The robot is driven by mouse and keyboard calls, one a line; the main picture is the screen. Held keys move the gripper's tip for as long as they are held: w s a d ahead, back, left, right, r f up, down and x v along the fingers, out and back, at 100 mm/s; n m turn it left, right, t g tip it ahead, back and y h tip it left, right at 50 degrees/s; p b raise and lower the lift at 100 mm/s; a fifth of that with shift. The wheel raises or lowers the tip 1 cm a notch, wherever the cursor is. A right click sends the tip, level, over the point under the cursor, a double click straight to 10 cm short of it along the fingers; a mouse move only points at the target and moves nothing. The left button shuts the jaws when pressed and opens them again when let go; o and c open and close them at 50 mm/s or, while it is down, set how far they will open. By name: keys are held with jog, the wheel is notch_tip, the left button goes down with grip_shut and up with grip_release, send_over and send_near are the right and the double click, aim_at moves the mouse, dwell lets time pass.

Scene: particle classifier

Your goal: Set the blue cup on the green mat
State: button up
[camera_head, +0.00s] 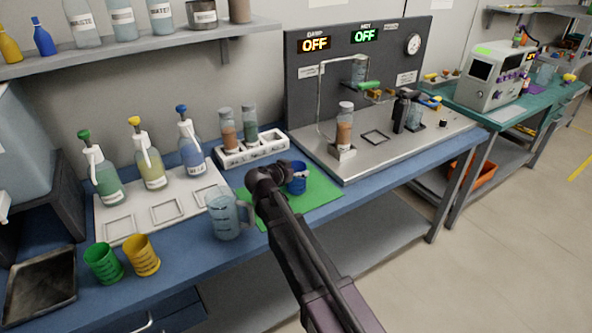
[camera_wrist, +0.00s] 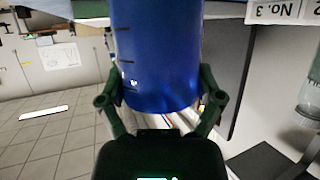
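The blue cup (camera_head: 298,180) is upright at the green mat (camera_head: 325,187) on the blue bench, with the mat showing around it. I cannot tell whether its base touches the mat. My gripper (camera_head: 285,176) is at the cup, and its wrist hides part of the mat's left side. In the wrist view the cup (camera_wrist: 156,55) fills the space between my fingers (camera_wrist: 158,78), which press against both its sides. The cup's far end is out of that view.
A clear measuring jug (camera_head: 226,216) stands just left of my wrist. A white bottle rack (camera_head: 252,149) is behind the mat, and a steel station (camera_head: 360,160) is to its right. Green (camera_head: 103,263) and yellow (camera_head: 141,255) cups stand at front left.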

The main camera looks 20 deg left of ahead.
jog(key=shift+o, duration=0.5)
jog(key=shift+r, duration=0.15)
jog(key=shift+s+r, duration=0.1)
jog(key=shift+s, duration=0.05)
jog(key=p+v, duration=0.3)
jog(key=v, duration=0.4)
dwell(0.7)
